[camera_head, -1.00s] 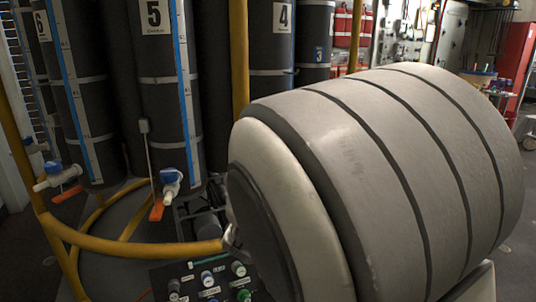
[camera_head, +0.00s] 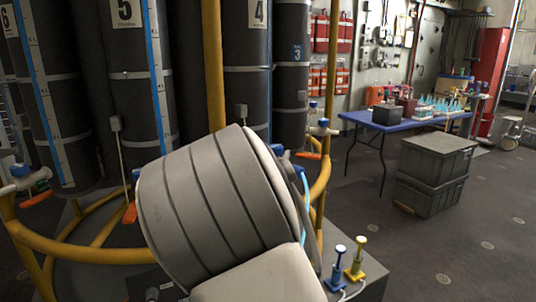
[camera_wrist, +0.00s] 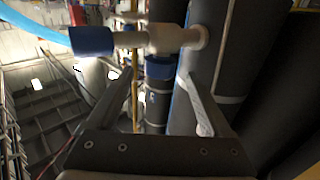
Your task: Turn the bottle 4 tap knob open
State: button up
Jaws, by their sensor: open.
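Bottle 4 (camera_head: 258,70) is a tall dark cylinder with a blue scale strip, behind the yellow frame. A blue part (camera_head: 277,150) shows low in front of it, just above my arm; the rest there is hidden. In the wrist view a white tap body (camera_wrist: 166,38) sticks out from a dark cylinder (camera_wrist: 215,60), with a blue end piece (camera_wrist: 92,41) at left. A blue knob-like part (camera_wrist: 159,68) sits just below the tap body. My gripper (camera_wrist: 160,82) is open, its fingers either side of that part in the picture; contact cannot be told. The head view hides my gripper behind my arm.
A yellow pipe frame (camera_head: 214,70) rings the bottles close to my arm. Other taps with orange levers (camera_head: 130,212) lie left. A blue table (camera_head: 400,122) and stacked grey crates (camera_head: 435,165) stand right.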

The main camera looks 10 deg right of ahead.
aim_at(276, 146)
jog(key=shift+b+x, duration=0.35)
jog(key=shift+x, duration=2.05)
grip_shut()
